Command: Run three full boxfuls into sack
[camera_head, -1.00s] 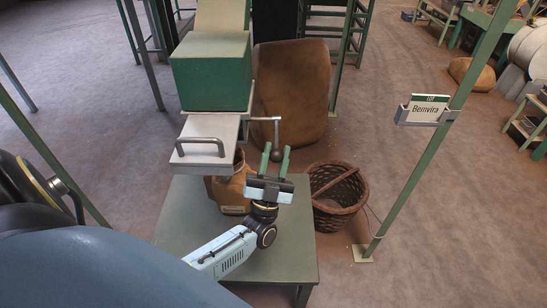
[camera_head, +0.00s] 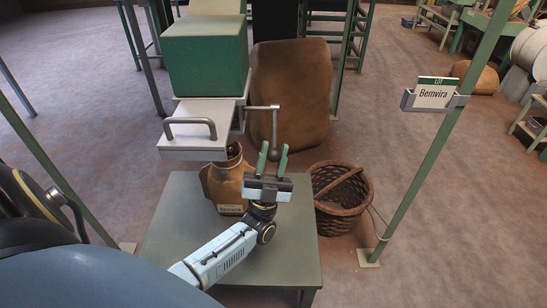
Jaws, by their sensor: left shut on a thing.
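The green hopper (camera_head: 205,62) stands above a pale metal measuring box (camera_head: 190,142) with a grey bar handle (camera_head: 188,128). A crank lever (camera_head: 262,107) sticks out to its right, and its rod hangs down to a dark ball knob. A brown sack (camera_head: 228,185) with a label reading "Bemvira" stands upright on the green table (camera_head: 180,235), its mouth partly hidden under the box. My left gripper (camera_head: 272,160) points up in front of the sack, its green fingers at the lever's ball knob and shut on it. The box's fill level is hidden. My right gripper is not in view.
A wicker basket (camera_head: 342,193) stands on the floor right of the table. A big brown sack (camera_head: 290,95) leans behind it. A green post (camera_head: 420,165) with a "Bemvira" lot sign (camera_head: 433,94) rises at the right. The table's front is clear.

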